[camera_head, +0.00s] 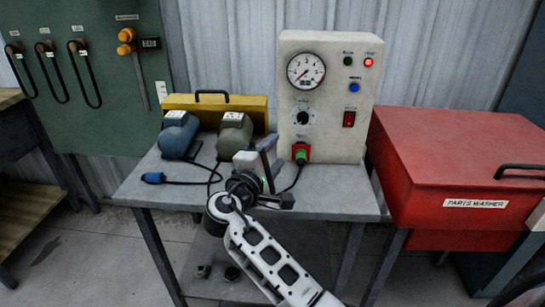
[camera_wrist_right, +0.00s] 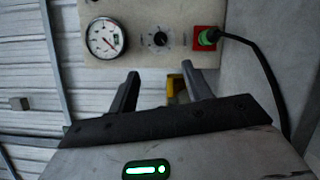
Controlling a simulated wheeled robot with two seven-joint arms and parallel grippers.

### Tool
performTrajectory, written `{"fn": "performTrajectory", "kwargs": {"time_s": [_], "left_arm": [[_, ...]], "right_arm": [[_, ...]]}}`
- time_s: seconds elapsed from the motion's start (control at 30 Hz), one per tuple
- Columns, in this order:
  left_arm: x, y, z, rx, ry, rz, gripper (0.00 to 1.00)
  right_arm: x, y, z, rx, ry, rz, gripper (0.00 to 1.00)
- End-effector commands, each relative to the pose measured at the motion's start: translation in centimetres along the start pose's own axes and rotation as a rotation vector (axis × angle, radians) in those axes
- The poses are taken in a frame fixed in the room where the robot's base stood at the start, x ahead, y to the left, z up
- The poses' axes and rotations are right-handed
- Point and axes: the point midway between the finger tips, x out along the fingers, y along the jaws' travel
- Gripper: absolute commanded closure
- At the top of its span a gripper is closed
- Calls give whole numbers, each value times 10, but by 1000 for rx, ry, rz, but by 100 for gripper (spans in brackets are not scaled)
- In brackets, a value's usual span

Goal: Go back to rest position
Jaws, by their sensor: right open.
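My right gripper (camera_head: 270,158) is over the grey table (camera_head: 300,205), in front of the beige test panel (camera_head: 330,60). Its two fingers are apart with nothing between them; the right wrist view also shows the spread fingers (camera_wrist_right: 160,80). A green plug (camera_head: 301,157) with a black cable sits in the panel's red socket; the plug also shows in the right wrist view (camera_wrist_right: 208,37). The blue motor (camera_head: 177,135) and the grey-green motor (camera_head: 234,135) stand left of the panel. A blue plug (camera_head: 154,178) lies at the table's left. My left gripper is out of view.
A yellow case (camera_head: 250,105) stands behind the motors. The red parts washer (camera_head: 450,160) is close to the table's right side. A green board (camera_head: 90,60) with hanging cables is at the left. Open floor (camera_head: 90,250) shows left of the table.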

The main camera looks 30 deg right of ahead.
Motion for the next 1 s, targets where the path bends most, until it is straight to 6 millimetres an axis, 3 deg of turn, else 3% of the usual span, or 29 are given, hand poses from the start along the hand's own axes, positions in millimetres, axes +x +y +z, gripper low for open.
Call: {"fn": "performTrajectory", "kwargs": {"time_s": [0.53,0.63,0.73,0.83,0.9,1.0], "left_arm": [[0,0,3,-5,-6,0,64],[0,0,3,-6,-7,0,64],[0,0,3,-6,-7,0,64],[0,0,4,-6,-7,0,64],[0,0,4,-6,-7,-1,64],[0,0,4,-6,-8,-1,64]], "right_arm": [[-4,0,0,0,0,-1,51],[-5,-8,3,12,5,-25,51],[-9,-39,15,73,23,-126,51],[-25,-94,37,191,48,-322,51],[-45,-135,58,297,60,-495,51],[-82,-180,87,439,62,-735,51]]}}
